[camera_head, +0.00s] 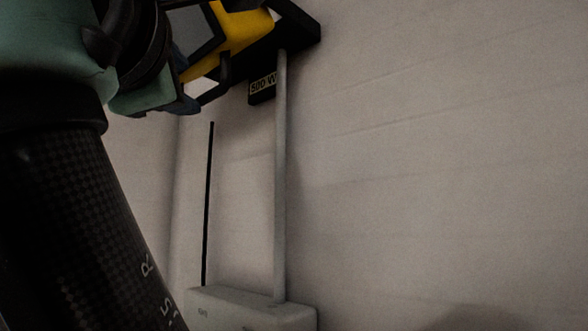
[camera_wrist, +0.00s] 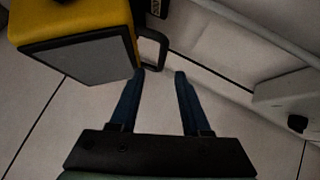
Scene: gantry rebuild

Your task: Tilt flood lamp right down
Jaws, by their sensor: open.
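The flood lamp, with a yellow housing (camera_head: 240,32) and a grey flat face, is at the top of the head view, partly hidden by my arm. In the wrist view, its yellow housing (camera_wrist: 75,15) and grey face (camera_wrist: 85,60) fill the upper left. A dark looped handle (camera_wrist: 163,48) sticks out from its right side. My gripper (camera_wrist: 159,74) is open, with two dark blue fingers apart and nothing seen between them. The left fingertip is close to the handle's lower end; I cannot tell whether they touch. In the head view, my arm hides most of the gripper.
A black bracket (camera_head: 305,25) and a "500 W" plate (camera_head: 262,87) are by the lamp. A grey vertical pipe (camera_head: 281,180) runs down to a pale box (camera_head: 250,309) along the wall. A thin black rod (camera_head: 208,205) stands left of it. The pale wall at right is bare.

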